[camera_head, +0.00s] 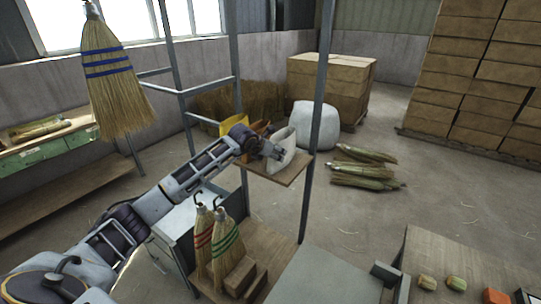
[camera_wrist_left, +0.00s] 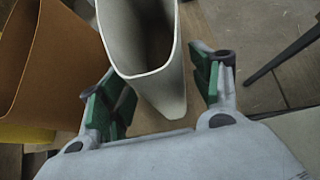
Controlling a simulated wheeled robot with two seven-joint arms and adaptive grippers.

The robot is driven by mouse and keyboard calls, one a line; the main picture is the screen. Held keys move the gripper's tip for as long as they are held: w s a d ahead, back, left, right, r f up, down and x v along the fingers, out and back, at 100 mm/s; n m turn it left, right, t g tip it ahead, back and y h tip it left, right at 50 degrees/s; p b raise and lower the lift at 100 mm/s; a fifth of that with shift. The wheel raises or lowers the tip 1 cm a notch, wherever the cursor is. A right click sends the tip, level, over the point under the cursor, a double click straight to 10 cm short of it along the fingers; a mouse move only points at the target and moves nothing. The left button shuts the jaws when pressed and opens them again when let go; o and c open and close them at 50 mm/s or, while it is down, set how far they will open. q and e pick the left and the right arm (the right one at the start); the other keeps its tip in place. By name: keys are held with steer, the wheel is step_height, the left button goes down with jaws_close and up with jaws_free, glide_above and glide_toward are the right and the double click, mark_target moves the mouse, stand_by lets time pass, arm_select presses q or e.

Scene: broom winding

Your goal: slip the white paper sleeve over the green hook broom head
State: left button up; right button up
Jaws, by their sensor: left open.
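The white paper sleeve (camera_head: 282,160) stands on a small wooden shelf (camera_head: 290,176) in the head view. In the left wrist view it is an open-topped white sleeve (camera_wrist_left: 172,88) with a hollow inside. My left gripper (camera_head: 275,151) is at the sleeve; in the wrist view its green-padded fingers (camera_wrist_left: 163,85) are apart, one on each side of the sleeve's near end. Contact cannot be told. The broom head with green bands (camera_head: 228,245) stands upright on a lower wooden surface, beside a red-banded one (camera_head: 203,240). My right gripper is not in view.
An orange-brown sleeve (camera_wrist_left: 45,60) and a yellow one (camera_wrist_left: 25,133) stand left of the white sleeve. Metal posts (camera_head: 318,120) frame the shelf. A blue-banded broom (camera_head: 110,80) hangs at left. Brooms (camera_head: 362,170) lie on the floor.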

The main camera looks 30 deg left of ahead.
arm_select(q)
steer(key=shift+w+d+f, duration=0.1)
steer(key=shift+w+f, duration=0.2)
steer(key=shift+w, duration=0.05)
steer(key=c, duration=0.4)
steer(key=shift+r, duration=0.1)
step_height(320, 180, up, 3)
steer(key=shift+f, duration=0.1)
stand_by(0.5)
stand_by(0.4)
